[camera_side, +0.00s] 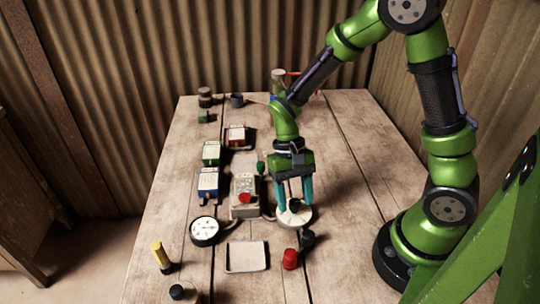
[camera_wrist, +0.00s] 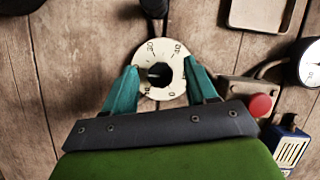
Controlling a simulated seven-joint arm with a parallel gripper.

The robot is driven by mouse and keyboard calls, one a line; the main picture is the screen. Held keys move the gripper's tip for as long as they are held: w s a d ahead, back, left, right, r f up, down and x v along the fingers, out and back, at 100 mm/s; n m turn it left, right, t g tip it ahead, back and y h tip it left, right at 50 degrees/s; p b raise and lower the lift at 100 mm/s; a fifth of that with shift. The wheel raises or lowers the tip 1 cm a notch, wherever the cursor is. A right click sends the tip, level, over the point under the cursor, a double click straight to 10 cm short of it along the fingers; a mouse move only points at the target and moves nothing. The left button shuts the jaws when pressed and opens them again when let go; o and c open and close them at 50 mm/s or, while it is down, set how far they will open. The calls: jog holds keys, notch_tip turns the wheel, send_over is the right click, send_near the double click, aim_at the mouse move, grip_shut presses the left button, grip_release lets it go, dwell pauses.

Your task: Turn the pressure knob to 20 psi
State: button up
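The pressure knob (camera_wrist: 159,75) is a small black knob at the centre of a round white dial (camera_wrist: 150,47). The numbers 30 and 40 are legible on the dial's far side; a 10 and a 0 show nearer my gripper. I cannot read the knob's setting with certainty. My gripper (camera_wrist: 161,68) is open, with one teal finger on each side of the knob, apart from it. In the side view my gripper (camera_side: 295,200) points down over the white dial (camera_side: 295,220), and the knob sits between the fingers.
A shallow tray (camera_side: 246,257) lies in front. A red cylinder (camera_side: 290,259) and a black piece (camera_side: 307,239) are close to the dial. The table's right side is mostly clear.

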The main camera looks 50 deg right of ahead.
jog(key=v, duration=1.6)
jog(key=shift+w+r, duration=0.15)
jog(key=shift+r, duration=0.25)
jog(key=shift+d, duration=0.1)
jog(key=s+r+n+t, duration=0.2)
jog(key=s+r+t, duration=0.3)
jog(key=s+t, duration=0.4)
jog(key=shift+s+a+t, duration=0.25)
jog(key=shift+a+t, duration=0.1)
jog(key=shift+t, duration=0.65)
